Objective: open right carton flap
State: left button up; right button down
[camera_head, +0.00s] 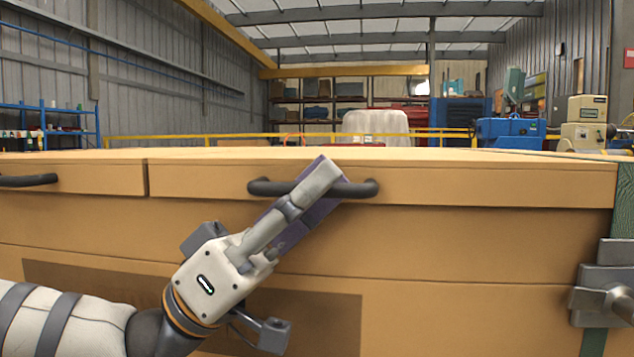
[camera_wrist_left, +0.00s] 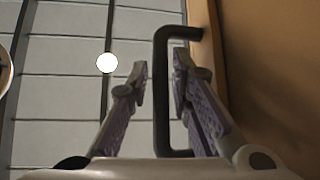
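The large tan carton spans the head view, with a right flap (camera_head: 480,180) and a left flap (camera_head: 100,176) parted by a thin gap. Both flaps look shut. The right flap carries a dark bar handle (camera_head: 362,189), which also shows in the left wrist view (camera_wrist_left: 160,110). My left gripper (camera_head: 325,175) reaches up in front of this handle and hides its middle. In the left wrist view, the open left gripper (camera_wrist_left: 161,65) has one finger on each side of the handle bar, with gaps visible. My right gripper is not in view.
Another dark handle (camera_head: 28,180) is on the left flap. A green strap (camera_head: 624,200) with a grey metal fitting (camera_head: 603,288) runs down the carton's right side. A yellow railing (camera_head: 200,139), shelving and machines stand behind the carton.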

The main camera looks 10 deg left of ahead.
pick_arm(q)
jog(key=shift+d+r, duration=0.1)
jog(key=shift+d, duration=0.05)
jog(key=shift+w, duration=0.1)
grip_shut()
